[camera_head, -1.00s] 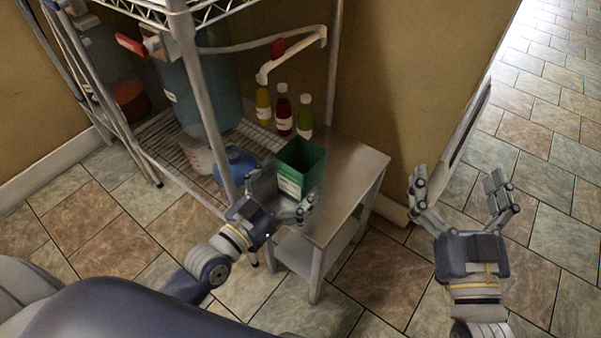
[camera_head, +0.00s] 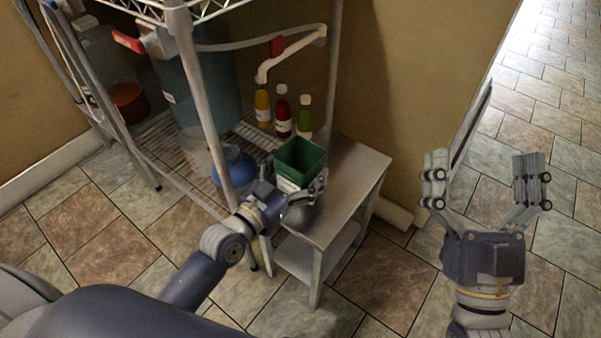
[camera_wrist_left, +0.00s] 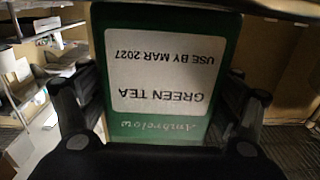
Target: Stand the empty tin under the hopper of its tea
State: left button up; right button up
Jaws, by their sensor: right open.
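The green open-topped tin (camera_head: 300,160) stands upright on the small metal side table (camera_head: 345,172). In the left wrist view its white label (camera_wrist_left: 158,82) reads upside down "GREEN TEA, USE BY MAR 2027". My left gripper (camera_head: 303,190) is at the tin's near side, its fingers on both sides of the tin and very close to its walls. Whether they press on it I cannot tell. My right gripper (camera_head: 487,185) is open and empty, over the floor at the right. I see no hopper that I can make out.
A wire rack (camera_head: 190,95) stands left of the table, holding a large blue container (camera_head: 205,85) and a blue round vessel (camera_head: 234,166). Bottles in yellow (camera_head: 262,105), red (camera_head: 282,112) and green (camera_head: 304,118) stand behind the tin. Floor is clear at the right.

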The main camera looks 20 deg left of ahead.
aim_at(299, 174)
pick_arm(q)
jog(key=c, duration=0.6)
jog(key=shift+r, duration=0.1)
jog(key=shift+c, duration=0.2)
pick_arm(e)
jog(key=shift+w, duration=0.1)
